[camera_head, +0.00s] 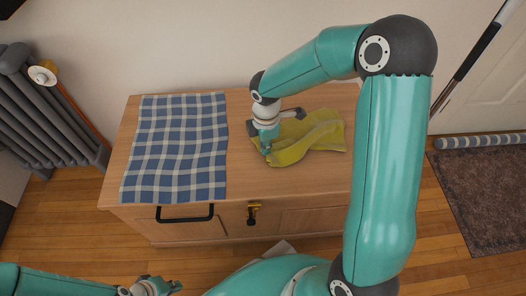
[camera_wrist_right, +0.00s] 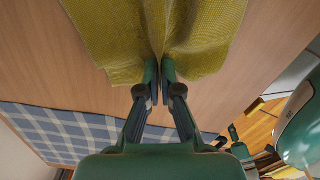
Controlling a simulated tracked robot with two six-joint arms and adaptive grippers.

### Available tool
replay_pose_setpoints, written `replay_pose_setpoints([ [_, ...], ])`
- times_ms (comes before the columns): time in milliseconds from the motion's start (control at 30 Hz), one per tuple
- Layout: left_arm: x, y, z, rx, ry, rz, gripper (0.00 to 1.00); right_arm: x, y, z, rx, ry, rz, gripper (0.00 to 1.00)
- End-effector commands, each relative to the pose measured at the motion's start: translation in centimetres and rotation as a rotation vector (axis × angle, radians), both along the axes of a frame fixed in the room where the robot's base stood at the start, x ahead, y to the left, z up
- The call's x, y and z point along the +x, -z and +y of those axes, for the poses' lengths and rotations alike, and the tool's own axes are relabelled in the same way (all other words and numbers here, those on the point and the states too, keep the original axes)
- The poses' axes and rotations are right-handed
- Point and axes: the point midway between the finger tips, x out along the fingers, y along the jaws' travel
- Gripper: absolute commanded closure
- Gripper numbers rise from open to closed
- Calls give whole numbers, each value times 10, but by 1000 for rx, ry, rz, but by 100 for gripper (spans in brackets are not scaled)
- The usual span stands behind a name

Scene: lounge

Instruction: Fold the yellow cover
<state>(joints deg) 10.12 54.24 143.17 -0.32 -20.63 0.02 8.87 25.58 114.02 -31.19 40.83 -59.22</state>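The yellow cover (camera_head: 318,137) lies rumpled on the right part of the wooden cabinet top, with folds running across it. My right gripper (camera_head: 266,150) is at its left edge, pointing down. In the right wrist view the fingertips (camera_wrist_right: 158,82) are together, with the yellow cover (camera_wrist_right: 205,35) bunched into a crease between them. Part of the cover is hidden behind the gripper in the head view. My left gripper (camera_head: 172,287) is low at the bottom left, in front of the cabinet and away from the cover; its finger opening is unclear.
A blue and white checked cloth (camera_head: 178,145) covers the left part of the cabinet top (camera_head: 240,185). A radiator (camera_head: 45,110) stands left. Bare wood lies in front of the cover.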

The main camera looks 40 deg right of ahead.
Motion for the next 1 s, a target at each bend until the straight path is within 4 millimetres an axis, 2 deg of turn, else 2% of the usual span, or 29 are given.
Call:
replay_pose_setpoints([
  [33, 0, 2, 0, 0, 0, 0, 100, -8, 11, 1, 4, -3, 28, 100],
  [200, 0, 2, 0, 0, 0, 0, 100, -7, 11, 1, 3, -4, 27, 100],
  [433, 0, -12, 0, 0, 0, 0, 100, -9, -3, -6, 2, -4, 27, 100],
  [667, 0, -53, 0, 0, 0, 0, 100, -14, -45, -27, 3, -1, 20, 100],
  [1000, 0, -122, 0, 0, 0, 0, 100, -26, -110, -76, 2, 1, 14, 100],
])
